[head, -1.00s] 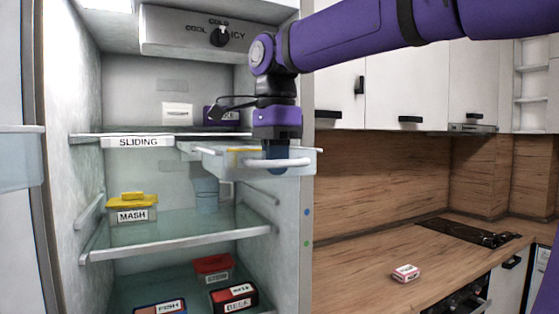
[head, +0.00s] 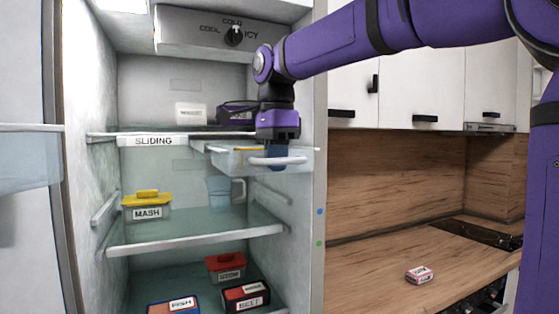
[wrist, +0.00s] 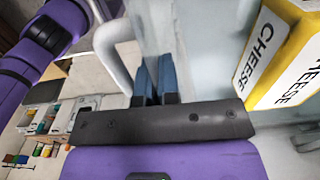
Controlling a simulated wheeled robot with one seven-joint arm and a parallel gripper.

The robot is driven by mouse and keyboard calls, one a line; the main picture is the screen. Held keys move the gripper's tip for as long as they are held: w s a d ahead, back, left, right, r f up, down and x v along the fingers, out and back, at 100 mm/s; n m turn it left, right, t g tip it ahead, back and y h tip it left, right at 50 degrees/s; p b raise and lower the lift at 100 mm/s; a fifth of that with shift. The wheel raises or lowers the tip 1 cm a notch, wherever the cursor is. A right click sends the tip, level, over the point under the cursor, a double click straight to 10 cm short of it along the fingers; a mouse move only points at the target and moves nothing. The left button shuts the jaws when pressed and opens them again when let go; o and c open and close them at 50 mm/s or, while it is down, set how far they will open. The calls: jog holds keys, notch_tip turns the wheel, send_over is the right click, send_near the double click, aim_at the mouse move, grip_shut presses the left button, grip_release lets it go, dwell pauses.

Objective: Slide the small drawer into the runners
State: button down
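The small drawer (head: 231,161) is a clear tray with a pale bar handle (head: 277,161). It hangs at the right under the shelf labelled SLIDING (head: 153,141), its front still sticking out towards the fridge opening. My gripper (head: 278,160) points down at the drawer's front, behind the handle. In the wrist view its blue fingers (wrist: 155,78) are close together on the clear front wall. A yellow and white CHEESE box (wrist: 275,50) is in the drawer. The runners are hidden, so I cannot tell how the drawer's sides sit in them.
On the lower shelf stand a yellow-lidded MASH box (head: 147,207) and a clear jug (head: 222,190). Several boxes lie below, including BEET (head: 246,297). The fridge's right side wall (head: 318,240) is close to the drawer. A small box (head: 420,274) lies on the worktop.

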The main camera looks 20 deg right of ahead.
jog(key=shift+w, duration=5.4)
jog(key=shift+w, duration=0.1)
jog(key=c, duration=1.3)
grip_release()
jog(key=shift+o, duration=0.2)
